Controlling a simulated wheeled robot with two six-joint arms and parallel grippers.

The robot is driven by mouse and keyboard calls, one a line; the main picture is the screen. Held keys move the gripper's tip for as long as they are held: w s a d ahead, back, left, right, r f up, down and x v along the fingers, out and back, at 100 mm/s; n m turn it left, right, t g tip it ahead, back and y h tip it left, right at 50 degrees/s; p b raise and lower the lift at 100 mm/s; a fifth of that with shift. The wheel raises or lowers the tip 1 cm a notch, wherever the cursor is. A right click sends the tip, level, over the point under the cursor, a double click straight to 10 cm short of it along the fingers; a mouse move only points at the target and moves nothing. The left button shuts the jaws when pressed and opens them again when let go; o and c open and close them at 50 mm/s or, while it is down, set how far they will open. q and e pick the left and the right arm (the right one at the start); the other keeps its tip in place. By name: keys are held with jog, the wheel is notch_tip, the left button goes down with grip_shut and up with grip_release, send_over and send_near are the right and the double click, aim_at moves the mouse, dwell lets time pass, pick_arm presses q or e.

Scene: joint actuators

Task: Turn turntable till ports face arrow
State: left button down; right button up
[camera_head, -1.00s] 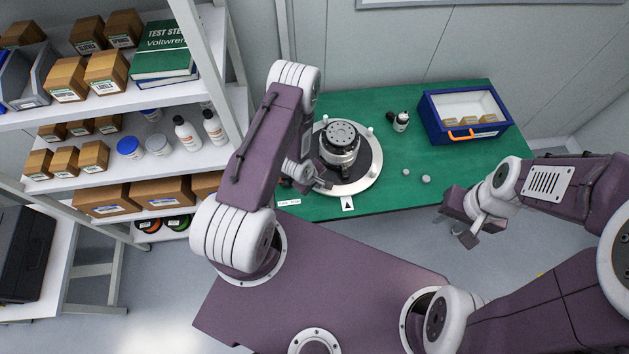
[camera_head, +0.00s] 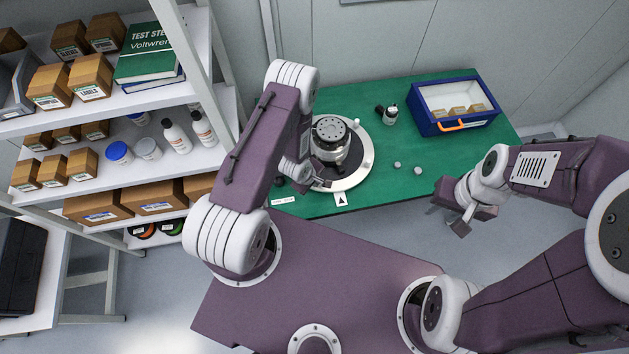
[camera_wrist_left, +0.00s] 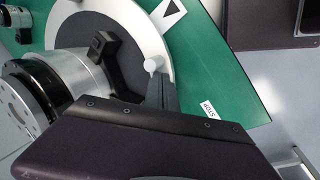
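The turntable (camera_head: 361,172) is a dark round disc with a pale rim on the green bench. A silver round actuator (camera_head: 332,131) stands upright on it. In the left wrist view, a black block (camera_wrist_left: 106,52), apparently the ports, sticks out from the actuator's side. The black arrow on a white tag (camera_head: 341,199) lies at the bench's front edge. A white peg (camera_wrist_left: 152,63) stands on the rim. My left gripper (camera_head: 326,180) looks shut, its fingertips beside the peg; contact is unclear. My right gripper (camera_head: 474,219) is open and empty, off the bench's front.
A blue box with an orange handle (camera_head: 452,125) stands at the back right. A loaded shelf (camera_head: 150,103) stands left. The bench's front right is clear.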

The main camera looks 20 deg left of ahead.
pick_arm(q)
jog(key=shift+w+d, duration=0.1)
jog(key=shift+d, duration=0.95)
jog(key=shift+w+d, duration=0.25)
jog(key=shift+d, duration=0.6)
jog(key=shift+w+d+b, duration=0.3)
jog(key=shift+d+b, duration=0.1)
jog(key=shift+d, duration=0.4)
jog(key=shift+s+a, duration=0.25)
jog(key=shift+a, duration=0.35)
notch_tip(320, 180, up, 9)
jog(key=p, duration=0.7)
